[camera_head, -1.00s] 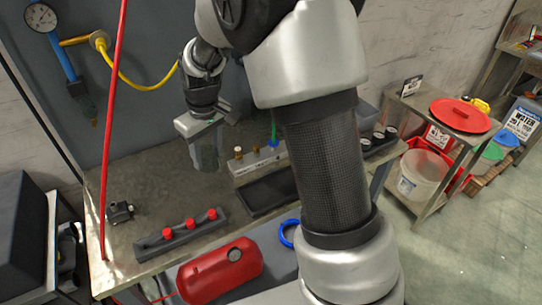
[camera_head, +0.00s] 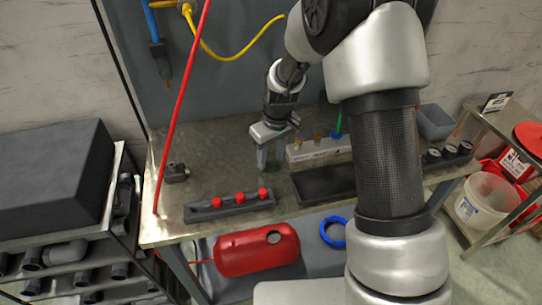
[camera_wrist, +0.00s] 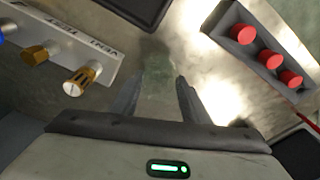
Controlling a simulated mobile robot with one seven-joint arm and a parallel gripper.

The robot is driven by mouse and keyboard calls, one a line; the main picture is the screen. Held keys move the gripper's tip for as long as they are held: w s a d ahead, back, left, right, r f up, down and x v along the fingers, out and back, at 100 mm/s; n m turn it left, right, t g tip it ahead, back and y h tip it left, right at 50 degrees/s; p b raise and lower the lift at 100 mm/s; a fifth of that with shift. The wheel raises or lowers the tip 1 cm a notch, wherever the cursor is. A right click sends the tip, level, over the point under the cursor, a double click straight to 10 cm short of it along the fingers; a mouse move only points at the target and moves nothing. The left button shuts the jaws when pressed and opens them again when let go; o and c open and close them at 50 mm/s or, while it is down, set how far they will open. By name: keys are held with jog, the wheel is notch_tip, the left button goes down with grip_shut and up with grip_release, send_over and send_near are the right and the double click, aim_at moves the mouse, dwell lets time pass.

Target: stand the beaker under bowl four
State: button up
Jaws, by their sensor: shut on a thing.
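My gripper (camera_head: 270,154) is above the workbench, left of the white block with brass fittings, and points down. It is shut on a clear, see-through beaker (camera_wrist: 157,84), which shows faintly between the two fingers in the wrist view. The beaker's outline is hard to make out, and I cannot tell whether its base touches the bench. I cannot make out any bowl marked four in these views.
The white block (camera_head: 306,153) with brass fittings and a dark tray (camera_head: 322,184) are to the right. A block with red knobs (camera_head: 230,206) lies along the front edge of the bench (camera_head: 215,160). A red hose or rod (camera_head: 182,100) slants down at left. Bare bench lies between.

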jog(key=shift+r, duration=0.1)
jog(key=shift+f, duration=0.2)
jog(key=o, duration=1)
